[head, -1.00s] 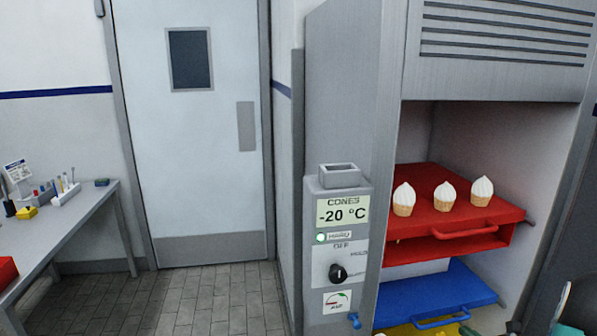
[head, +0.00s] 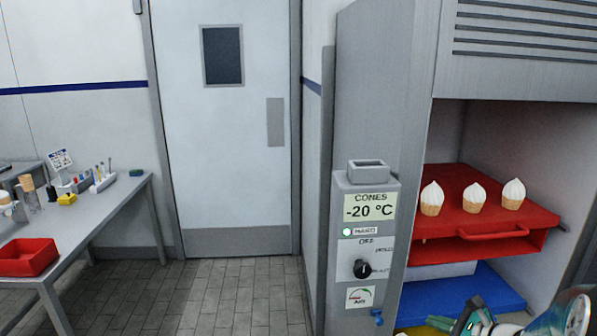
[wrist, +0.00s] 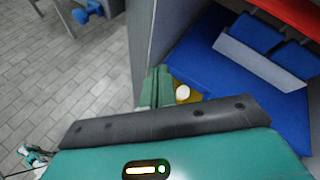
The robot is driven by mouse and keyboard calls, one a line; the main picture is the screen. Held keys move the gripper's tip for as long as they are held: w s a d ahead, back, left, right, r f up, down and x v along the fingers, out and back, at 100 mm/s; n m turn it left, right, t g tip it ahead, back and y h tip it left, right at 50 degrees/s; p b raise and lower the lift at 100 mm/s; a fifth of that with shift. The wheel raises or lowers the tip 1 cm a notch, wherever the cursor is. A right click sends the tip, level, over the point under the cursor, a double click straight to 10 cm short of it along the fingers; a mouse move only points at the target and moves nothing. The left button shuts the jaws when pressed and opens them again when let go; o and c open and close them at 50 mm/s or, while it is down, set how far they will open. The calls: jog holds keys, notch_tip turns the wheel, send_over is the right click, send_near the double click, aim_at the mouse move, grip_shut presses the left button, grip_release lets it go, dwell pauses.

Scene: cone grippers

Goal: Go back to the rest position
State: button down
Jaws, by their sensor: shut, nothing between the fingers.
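My gripper (wrist: 155,88) shows in the wrist view as green fingers closed together, with nothing held between them. It is beside the cabinet's side wall, over the lower blue tray (wrist: 205,72). In the head view my teal arm shows at the lower right, in front of the cabinet's lower trays. A small white-topped thing (wrist: 183,93) shows just right of the fingers over a yellow surface; whether it touches them I cannot tell.
The cabinet has a red tray (head: 465,221) with three white-topped cones (head: 473,198) and a blue tray (head: 480,282) below. A control box (head: 365,240) reads -20 °C. A table with a red bin (head: 28,257) stands left. The tiled floor (head: 235,290) between is clear.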

jog(key=s+a+r+n+g, duration=0.3)
jog(key=s+a+n, duration=0.2)
jog(key=a+n, duration=0.3)
jog(key=s+a+r+n+g, duration=0.3)
jog(key=s+a+r+n, duration=0.15)
jog(key=a, duration=0.45)
jog(key=s+a+r+n+h, duration=0.2)
jog(key=s+r+n+h, duration=0.2)
jog(key=s+n, duration=0.6)
jog(key=n+h, duration=0.2)
jog(key=n, duration=0.1)
jog(key=shift+s+r, duration=0.2)
jog(key=shift+s, duration=0.2)
